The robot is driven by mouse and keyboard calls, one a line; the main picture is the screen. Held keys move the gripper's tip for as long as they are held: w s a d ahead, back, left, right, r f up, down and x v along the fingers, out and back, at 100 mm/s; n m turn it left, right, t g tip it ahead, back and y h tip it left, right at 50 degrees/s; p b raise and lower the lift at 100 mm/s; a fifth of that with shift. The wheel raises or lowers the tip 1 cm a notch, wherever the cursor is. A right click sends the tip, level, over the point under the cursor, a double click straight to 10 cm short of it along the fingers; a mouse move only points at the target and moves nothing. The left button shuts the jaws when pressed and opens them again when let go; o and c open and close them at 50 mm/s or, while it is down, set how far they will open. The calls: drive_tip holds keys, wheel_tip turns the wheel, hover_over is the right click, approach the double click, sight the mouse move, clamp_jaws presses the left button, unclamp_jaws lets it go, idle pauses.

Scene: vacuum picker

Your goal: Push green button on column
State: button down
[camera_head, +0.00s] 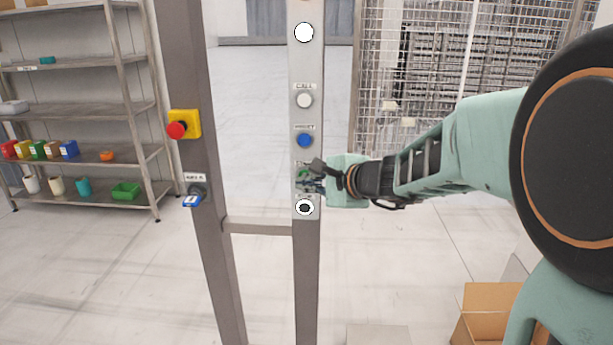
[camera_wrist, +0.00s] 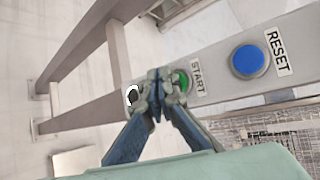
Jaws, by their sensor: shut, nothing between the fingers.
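The green button (camera_wrist: 181,80) is on the light grey column, beside a START label, partly hidden behind my gripper's right finger in the wrist view. In the head view my gripper covers most of it, with a bit of green (camera_head: 303,172) showing. My gripper (camera_wrist: 156,82) is shut and empty, its tips in front of the column close to the green button. I cannot tell whether they touch it. In the head view my gripper (camera_head: 306,178) reaches the column (camera_head: 306,65) from the right.
The blue RESET button (camera_head: 305,140), a white CALL button (camera_head: 304,100) and a black-and-white round part (camera_head: 304,207) share the column. A red emergency button (camera_head: 177,130) is on the darker left post. Shelves (camera_head: 85,110) stand left; a cardboard box (camera_head: 487,310) sits lower right.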

drive_tip(key=shift+w, duration=0.15)
drive_tip(key=shift+w, duration=0.3)
drive_tip(key=shift+w+b, duration=0.35)
idle(0.5)
idle(0.4)
drive_tip(key=shift+s+b, duration=0.45)
drive_tip(key=shift+s, duration=0.35)
drive_tip(key=s+b, duration=0.1)
drive_tip(key=s, duration=0.4)
drive_tip(key=shift+a+b, duration=0.1)
drive_tip(key=shift+b, duration=0.25)
